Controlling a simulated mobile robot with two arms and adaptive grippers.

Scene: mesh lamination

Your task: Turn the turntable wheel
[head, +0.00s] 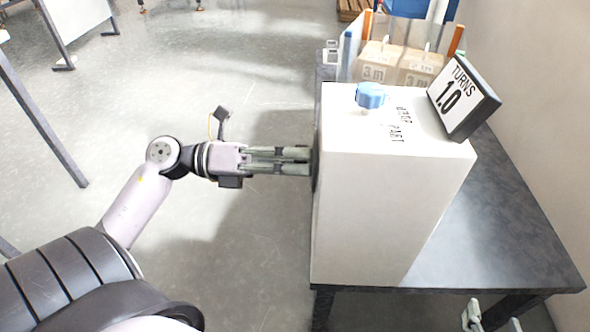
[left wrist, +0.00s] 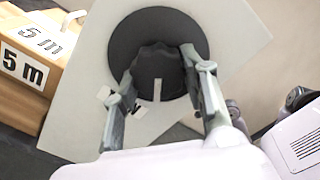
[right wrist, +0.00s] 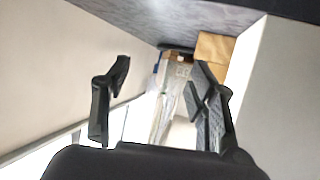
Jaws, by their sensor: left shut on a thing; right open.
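A white box (head: 370,210) stands on a dark table, with a blue knob (head: 371,95) on top. A tilted display (head: 464,97) on it reads "TURNS 1.0". The dark turntable wheel (head: 316,165) is on the box's left side, seen edge-on. In the left wrist view it is a dark disc (left wrist: 125,42) with a ridged grip (left wrist: 157,64) bearing a white mark. My left gripper (head: 309,161) reaches it horizontally, its fingers shut on either side of the grip. My right gripper (right wrist: 162,75) is open and empty; its fingertips show at the head view's lower right.
Cartons labelled "3 m" (head: 374,73) stand behind the box in a rack with blue and orange posts. A "5 m" carton (left wrist: 25,70) shows in the left wrist view. The table (head: 500,235) is bare right of the box. A wall rises at the right. Open floor (head: 240,250) lies left.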

